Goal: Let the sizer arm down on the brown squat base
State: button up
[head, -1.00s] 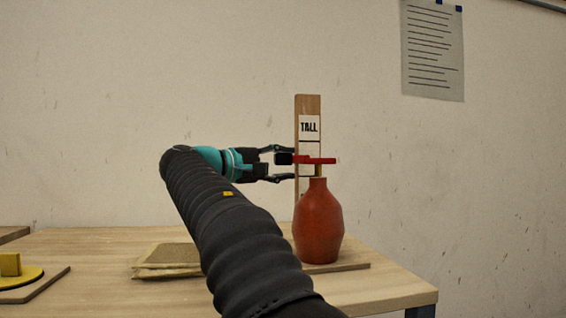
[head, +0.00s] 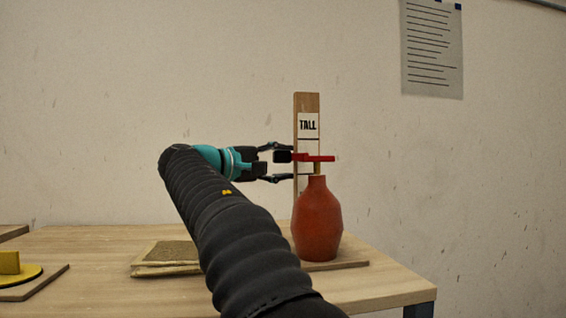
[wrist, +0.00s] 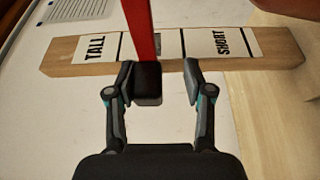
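The sizer is an upright wooden board (head: 307,104) marked TALL, with a red arm (head: 320,158) sticking out level to the right. In the wrist view the red arm (wrist: 143,30) crosses the board between the TALL and SHORT labels and ends in a black block (wrist: 148,84). My gripper (wrist: 160,84) is open around this block. The left finger is close against it, and there is a gap to the right finger. A red-brown, vase-shaped base (head: 318,222) stands under the arm. Its thin brass stem (head: 317,168) reaches up to the arm; I cannot tell whether they touch.
The base stands on a thin wooden board (head: 352,264) on the table (head: 385,288). A yellow disc with a block (head: 12,268) sits at the far left. The table's right front is clear.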

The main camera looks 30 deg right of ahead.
jog(key=shift+w+a+f, duration=0.2)
jog(key=shift+w+f, duration=0.1)
jog(key=shift+f, duration=0.45)
jog(key=s+a+p, duration=0.2)
jog(key=a+p, duration=0.2)
jog(key=a, duration=1.1)
jog(key=shift+a+r, duration=0.3)
dwell(0.9)
jog(key=shift+r+p, duration=0.1)
jog(key=shift+p, duration=0.25)
jog(key=a, duration=0.7)
jog(key=shift+s+a, duration=0.25)
jog(key=shift+s, duration=0.2)
